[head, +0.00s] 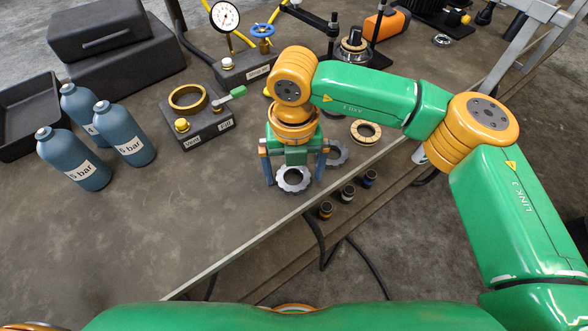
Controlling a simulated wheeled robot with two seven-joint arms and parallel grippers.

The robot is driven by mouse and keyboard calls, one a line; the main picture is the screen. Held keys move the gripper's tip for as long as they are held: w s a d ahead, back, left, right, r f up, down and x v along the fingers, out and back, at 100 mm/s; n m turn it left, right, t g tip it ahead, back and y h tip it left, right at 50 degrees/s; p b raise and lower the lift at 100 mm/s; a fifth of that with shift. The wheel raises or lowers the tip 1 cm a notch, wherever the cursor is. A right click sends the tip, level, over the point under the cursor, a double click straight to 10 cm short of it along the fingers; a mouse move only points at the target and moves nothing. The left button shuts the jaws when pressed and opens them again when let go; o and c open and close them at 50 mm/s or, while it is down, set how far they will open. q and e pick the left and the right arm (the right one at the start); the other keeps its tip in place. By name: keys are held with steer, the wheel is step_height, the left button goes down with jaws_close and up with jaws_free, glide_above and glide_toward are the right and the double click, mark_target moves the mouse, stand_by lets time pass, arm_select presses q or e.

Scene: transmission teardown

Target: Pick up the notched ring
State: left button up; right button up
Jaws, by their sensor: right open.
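A silver notched ring (293,179) lies flat on the workbench near its front edge. My right gripper (294,178) points down at it, with its two blue fingers apart on the left and right of the ring. The fingers look clear of the ring's rim, but I cannot tell their exact height above the bench. A second grey ring (343,154) lies just right of the right finger, partly hidden by it; its edge also looks toothed. My left gripper is not in view.
A brass-coloured ring (366,132) lies further right on the workbench (200,225). Small dark cylinders (347,191) stand along a ledge below the front edge. A labelled block (203,127) and blue bottles (75,160) stand left. A dial gauge (225,17) stands behind.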

steer(key=shift+w+f, duration=0.25)
steer(key=shift+f, duration=0.05)
steer(key=c, duration=1.5)
steer(key=shift+r, duration=0.1)
